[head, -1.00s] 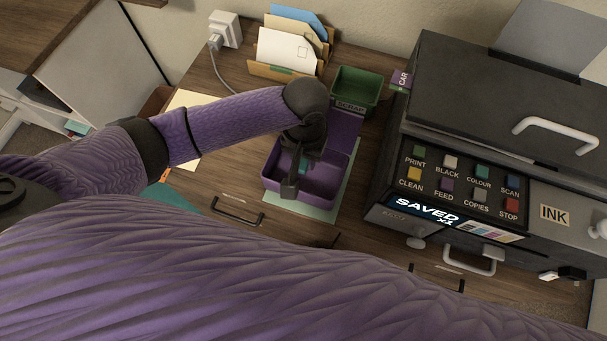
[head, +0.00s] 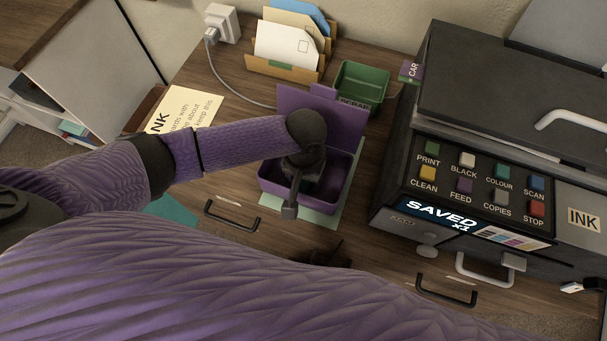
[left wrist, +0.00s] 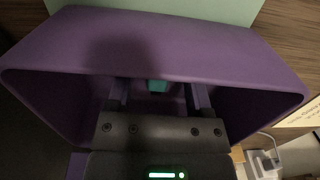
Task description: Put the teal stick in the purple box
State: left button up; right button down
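The purple box (head: 325,197) stands on the desk with its lid raised at the back. My left gripper (head: 291,208) is over and partly inside the box, and my arm hides part of it. In the left wrist view the purple box (left wrist: 175,45) surrounds the fingers, which are apart. A small teal piece, the end of the teal stick (left wrist: 157,86), shows in the gap between the fingers (left wrist: 157,95), with space on both sides. The rest of the stick is hidden. In the head view the stick is out of sight. My right gripper is not clearly visible.
A pale green mat (head: 318,221) lies under the box. A green scrap tray (head: 361,84) and a letter rack (head: 284,68) stand behind it. A dark printer (head: 480,130) stands to the right. A yellow note (head: 190,108) lies to the left.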

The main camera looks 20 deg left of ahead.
pick_arm(q)
notch_tip(320, 180, up, 12)
jog(key=p, duration=0.6)
jog(key=shift+w+r+p, duration=0.2)
jog(key=shift+w+p, duration=0.05)
jog(key=shift+p, duration=0.05)
pick_arm(e)
jog(key=w+a+r+t, duration=0.1)
jog(key=w+a+r, duration=0.2)
jog(key=r, duration=0.3)
jog(key=shift+a+r+y, duration=0.15)
jog(key=shift+a+y, duration=0.25)
jog(key=shift+d, duration=0.25)
